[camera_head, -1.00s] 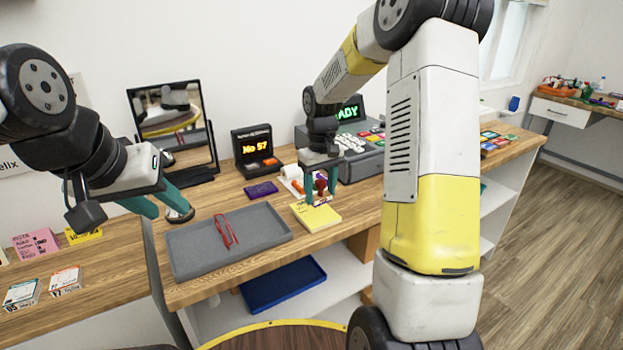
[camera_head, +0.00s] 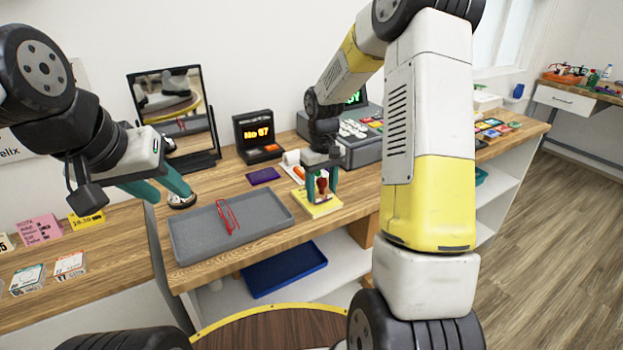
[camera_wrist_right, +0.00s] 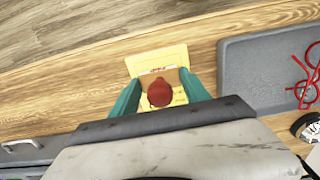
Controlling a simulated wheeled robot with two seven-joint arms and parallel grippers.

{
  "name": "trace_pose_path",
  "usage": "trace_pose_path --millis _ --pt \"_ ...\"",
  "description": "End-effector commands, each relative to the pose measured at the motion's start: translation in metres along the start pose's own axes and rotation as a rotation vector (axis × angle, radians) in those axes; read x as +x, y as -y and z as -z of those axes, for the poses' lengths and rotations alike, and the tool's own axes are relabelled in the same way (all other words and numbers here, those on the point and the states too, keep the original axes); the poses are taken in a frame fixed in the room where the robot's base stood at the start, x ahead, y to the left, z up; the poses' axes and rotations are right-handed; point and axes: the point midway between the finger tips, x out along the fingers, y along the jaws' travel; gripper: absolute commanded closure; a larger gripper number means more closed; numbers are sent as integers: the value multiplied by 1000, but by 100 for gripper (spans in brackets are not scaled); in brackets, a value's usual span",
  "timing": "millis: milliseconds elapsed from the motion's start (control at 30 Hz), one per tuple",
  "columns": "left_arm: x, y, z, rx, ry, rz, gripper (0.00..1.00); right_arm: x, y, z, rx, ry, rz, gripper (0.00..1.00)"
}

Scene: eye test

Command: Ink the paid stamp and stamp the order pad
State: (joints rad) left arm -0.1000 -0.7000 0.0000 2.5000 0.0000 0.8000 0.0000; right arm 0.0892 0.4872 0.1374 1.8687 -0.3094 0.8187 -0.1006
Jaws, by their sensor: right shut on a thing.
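The stamp with a red knob (camera_head: 322,184) is upright between the fingers of my right gripper (camera_head: 322,188), which is shut on it. Its knob also shows in the right wrist view (camera_wrist_right: 160,94). The yellow order pad (camera_head: 325,209) lies on the counter directly under the stamp; it also shows in the wrist view (camera_wrist_right: 147,60). The stamp's base is partly hidden, and I cannot tell whether it touches the pad. A dark purple flat pad (camera_head: 263,176), perhaps the ink pad, lies left of the order pad. My left gripper (camera_head: 165,189) is open and empty, above the counter's left end.
A grey tray (camera_head: 190,250) with red glasses (camera_head: 229,217) lies in front. A small round black-and-white object (camera_head: 181,202) is by my left fingertips. A mirror (camera_head: 175,110), a number display (camera_head: 254,135) and a cash register (camera_head: 360,150) stand behind. A blue tray (camera_head: 285,270) sits below.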

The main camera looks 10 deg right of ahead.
Motion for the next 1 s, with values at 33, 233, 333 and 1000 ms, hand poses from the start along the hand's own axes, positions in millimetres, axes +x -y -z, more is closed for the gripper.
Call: trace_pose_path --millis 33,233,333,1000 --pt "0 0 0 0 0 0 64 0 0 0 0 0 0 72" --pt "0 0 0 0 0 0 64 0 0 0 0 0 0 72" --pt "0 0 0 0 0 0 64 1 0 0 0 0 0 72" --pt "0 0 0 0 0 0 64 9 0 0 0 1 0 72"
